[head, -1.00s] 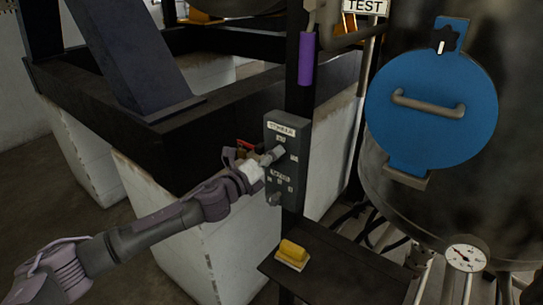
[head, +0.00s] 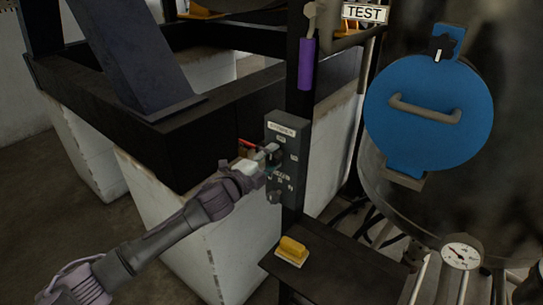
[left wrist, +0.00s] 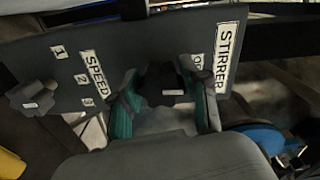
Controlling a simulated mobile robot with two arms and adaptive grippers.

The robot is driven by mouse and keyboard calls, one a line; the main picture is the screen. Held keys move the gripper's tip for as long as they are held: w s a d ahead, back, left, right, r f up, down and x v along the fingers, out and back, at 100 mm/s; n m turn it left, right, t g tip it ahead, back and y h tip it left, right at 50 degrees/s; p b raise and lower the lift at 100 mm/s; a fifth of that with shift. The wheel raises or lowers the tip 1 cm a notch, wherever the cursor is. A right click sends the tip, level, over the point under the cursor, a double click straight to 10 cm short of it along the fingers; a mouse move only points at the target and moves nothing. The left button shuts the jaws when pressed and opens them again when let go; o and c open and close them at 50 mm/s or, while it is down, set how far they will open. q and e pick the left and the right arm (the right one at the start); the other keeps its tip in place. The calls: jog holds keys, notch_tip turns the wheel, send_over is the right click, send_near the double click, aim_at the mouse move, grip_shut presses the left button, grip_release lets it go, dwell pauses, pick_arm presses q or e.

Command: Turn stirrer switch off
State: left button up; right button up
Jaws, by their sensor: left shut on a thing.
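The grey stirrer control box (head: 284,131) is fixed to a dark post in the head view. In the left wrist view the same panel (left wrist: 130,50) carries the labels STIRRER and SPEED and the numbers 1, 2 and 3. The black stirrer switch knob (left wrist: 163,80) sits beside a partly hidden label near the STIRRER end. My left gripper (left wrist: 165,98) is shut on this knob, with a teal-padded finger on each side. In the head view the left gripper (head: 268,157) is at the box front and hides the knob. My right gripper is not in view.
A second dark knob (left wrist: 32,98) sits by the speed numbers. A yellow block (head: 292,250) lies on the dark shelf (head: 335,275) below the box. A blue round hatch (head: 430,125) with a handle and a gauge (head: 461,252) are on the tank at the right.

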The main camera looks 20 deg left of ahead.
pick_arm(q)
jog(key=shift+n, duration=0.6)
jog(key=o, duration=1.1)
jog(key=shift+o, duration=0.2)
jog(key=v, duration=1.2)
